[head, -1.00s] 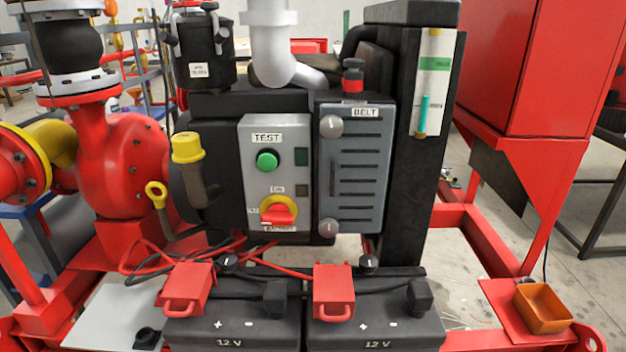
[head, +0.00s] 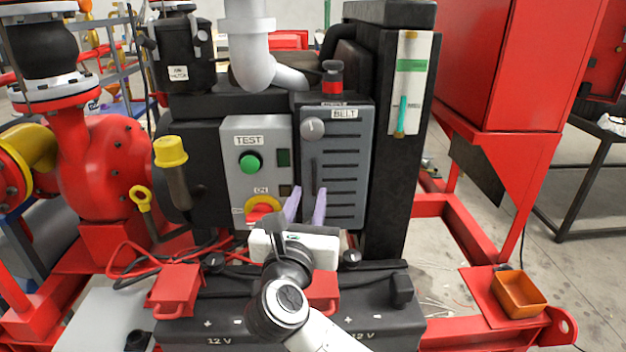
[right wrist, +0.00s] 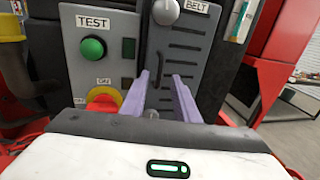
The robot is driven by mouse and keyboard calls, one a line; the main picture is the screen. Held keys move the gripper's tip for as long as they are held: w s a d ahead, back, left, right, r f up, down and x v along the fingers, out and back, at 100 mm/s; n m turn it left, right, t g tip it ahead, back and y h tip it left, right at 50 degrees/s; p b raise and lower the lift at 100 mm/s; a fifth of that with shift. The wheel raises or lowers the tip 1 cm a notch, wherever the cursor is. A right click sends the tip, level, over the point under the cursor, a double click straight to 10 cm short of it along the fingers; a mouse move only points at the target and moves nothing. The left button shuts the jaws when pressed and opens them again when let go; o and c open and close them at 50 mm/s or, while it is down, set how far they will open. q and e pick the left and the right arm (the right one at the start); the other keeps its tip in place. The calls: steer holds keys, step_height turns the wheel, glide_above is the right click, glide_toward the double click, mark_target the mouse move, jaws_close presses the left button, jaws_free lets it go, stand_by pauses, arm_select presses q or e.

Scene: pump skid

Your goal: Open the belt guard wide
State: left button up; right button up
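The belt guard (head: 345,178) is a grey slotted panel labelled BELT, and it is shut flat on the skid. Its upper round knob (head: 312,128) shows in the head view and at the top of the right wrist view (right wrist: 166,12). A dark vertical handle (right wrist: 158,68) sits on its left side. My right gripper (head: 306,206) is in front of the guard's lower left part, with its two lilac fingers apart. In the right wrist view the lower knob (right wrist: 151,113) shows partly, between the fingers (right wrist: 160,90); contact cannot be told. My left gripper is not in view.
Left of the guard is the control panel (head: 238,184) with a green TEST button (head: 250,162) and a red-yellow switch (head: 263,208). Two 12 V batteries (head: 375,325) stand below. An orange bin (head: 520,292) is at the right. A yellow-capped filler (head: 171,152) stands left.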

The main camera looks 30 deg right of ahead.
mark_target(314, 179)
steer(key=x, duration=0.6)
steer(key=shift+p, duration=0.35)
jaws_close()
